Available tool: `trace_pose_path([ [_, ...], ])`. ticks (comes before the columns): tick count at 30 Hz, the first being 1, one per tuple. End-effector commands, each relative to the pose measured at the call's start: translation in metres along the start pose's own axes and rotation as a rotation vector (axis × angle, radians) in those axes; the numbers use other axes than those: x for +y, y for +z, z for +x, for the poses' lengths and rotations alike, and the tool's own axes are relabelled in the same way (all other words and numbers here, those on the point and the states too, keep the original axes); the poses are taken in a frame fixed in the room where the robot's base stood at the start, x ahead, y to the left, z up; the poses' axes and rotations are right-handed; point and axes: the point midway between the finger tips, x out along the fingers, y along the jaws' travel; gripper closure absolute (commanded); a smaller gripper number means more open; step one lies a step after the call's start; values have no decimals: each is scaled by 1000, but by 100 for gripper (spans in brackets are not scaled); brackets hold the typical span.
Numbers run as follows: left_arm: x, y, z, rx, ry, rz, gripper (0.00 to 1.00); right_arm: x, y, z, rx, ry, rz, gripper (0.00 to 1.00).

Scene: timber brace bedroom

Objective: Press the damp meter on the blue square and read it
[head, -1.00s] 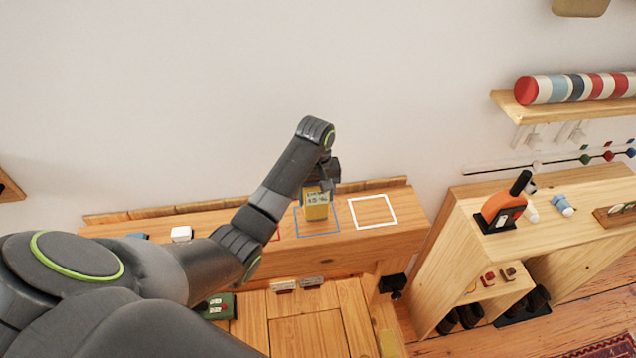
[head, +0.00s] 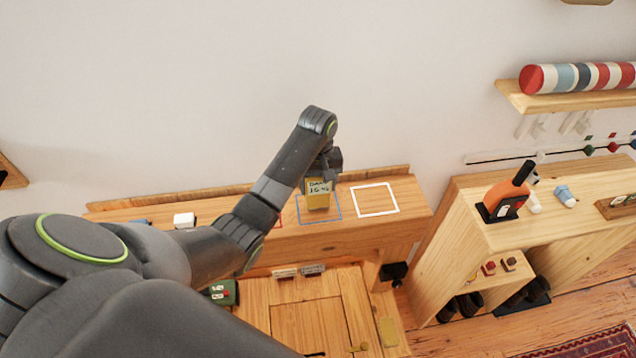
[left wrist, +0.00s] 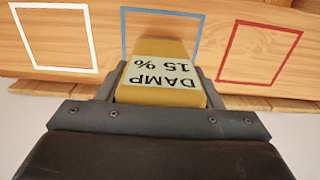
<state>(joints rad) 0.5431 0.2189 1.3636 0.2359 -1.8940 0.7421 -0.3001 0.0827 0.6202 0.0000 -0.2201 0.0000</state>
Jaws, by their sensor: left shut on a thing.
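The yellow damp meter (head: 318,202) is gripped in my left gripper (head: 319,180) above the wooden ledge. Its lower end lies within the blue square (head: 301,222) in the head view; I cannot tell whether it touches the wood. In the left wrist view the meter (left wrist: 160,98) sits between the two jaws of my left gripper (left wrist: 160,80). Its pale label appears upside down there and reads "DAMP 15 %". The blue square (left wrist: 124,32) shows behind the meter, partly hidden by it. My right gripper is not in view.
A white square (head: 397,200) lies to the right of the blue one, and a red square (left wrist: 225,50) on the other side, mostly hidden by my arm in the head view. A white block (head: 184,220) stands on the ledge. An orange tool (head: 503,200) stands on the right cabinet.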

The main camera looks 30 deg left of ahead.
Motion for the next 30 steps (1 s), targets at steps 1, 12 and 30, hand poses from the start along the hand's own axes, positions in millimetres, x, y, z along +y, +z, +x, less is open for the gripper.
trace_pose_path([
  [1, 0, 0, 1, 0, 0, 0, 63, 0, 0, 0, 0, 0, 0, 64],
  [12, 0, 0, 5, 0, 0, 0, 63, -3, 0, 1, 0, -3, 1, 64],
  [30, 0, 0, 8, 0, 0, 0, 63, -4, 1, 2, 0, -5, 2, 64],
])
